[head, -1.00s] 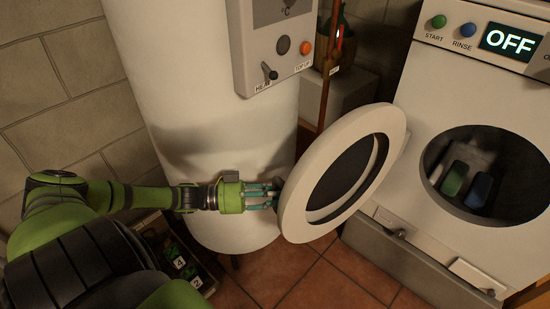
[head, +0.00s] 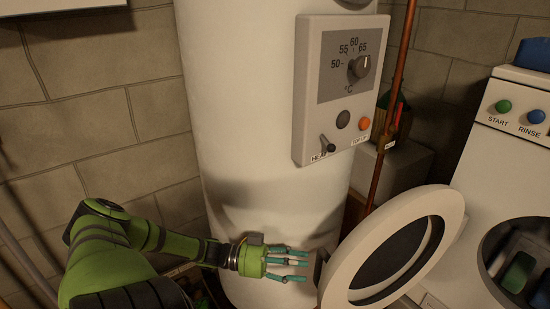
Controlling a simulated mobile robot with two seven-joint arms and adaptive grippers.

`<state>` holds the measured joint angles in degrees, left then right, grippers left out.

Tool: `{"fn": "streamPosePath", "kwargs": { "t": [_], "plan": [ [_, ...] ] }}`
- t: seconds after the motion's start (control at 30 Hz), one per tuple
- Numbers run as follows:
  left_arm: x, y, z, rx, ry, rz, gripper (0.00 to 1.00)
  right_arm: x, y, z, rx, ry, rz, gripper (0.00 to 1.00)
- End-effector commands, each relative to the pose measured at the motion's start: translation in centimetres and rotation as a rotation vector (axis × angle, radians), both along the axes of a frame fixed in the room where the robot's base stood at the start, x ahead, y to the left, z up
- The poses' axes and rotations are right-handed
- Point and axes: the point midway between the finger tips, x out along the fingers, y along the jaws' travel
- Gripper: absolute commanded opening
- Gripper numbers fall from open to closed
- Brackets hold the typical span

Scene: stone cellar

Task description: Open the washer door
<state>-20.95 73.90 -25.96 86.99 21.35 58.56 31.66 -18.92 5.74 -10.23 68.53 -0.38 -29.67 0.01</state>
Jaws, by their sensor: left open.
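The washer (head: 476,174) stands at the right edge, partly cut off. Its round white door (head: 345,262) is swung wide open to the left, with a dark glass centre (head: 392,258). The drum opening (head: 495,262) is uncovered, and a green item (head: 517,271) shows inside. My left gripper (head: 306,265) is open, its teal fingers pointing right at the door's outer rim. The fingertips are close to a small dark part on the rim; I cannot tell whether they touch. My right gripper is not in view.
A tall white boiler (head: 245,130) with a control panel (head: 335,90) stands behind my left arm. A copper pipe (head: 394,105) runs between boiler and washer. A pale box (head: 400,170) sits behind the door. A block wall (head: 90,110) is at left.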

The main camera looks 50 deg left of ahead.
Motion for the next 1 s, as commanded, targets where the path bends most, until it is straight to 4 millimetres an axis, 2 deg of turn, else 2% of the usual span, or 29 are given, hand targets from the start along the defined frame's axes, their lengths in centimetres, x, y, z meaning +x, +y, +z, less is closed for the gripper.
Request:
{"fn": "streamPosePath", "kwargs": {
  "t": [0.2,0.4,1.0],
  "plan": [
    [-3.2,3.3,-0.1,0.004,0.005,-0.001,0.51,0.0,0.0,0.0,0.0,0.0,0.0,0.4],
    [-4.6,4.9,0.0,0.001,0.001,0.0,0.51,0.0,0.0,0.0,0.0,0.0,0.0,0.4],
    [-4.9,5.2,0.1,-0.001,-0.001,0.0,0.51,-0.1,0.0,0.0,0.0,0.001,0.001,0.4]
  ]
}}
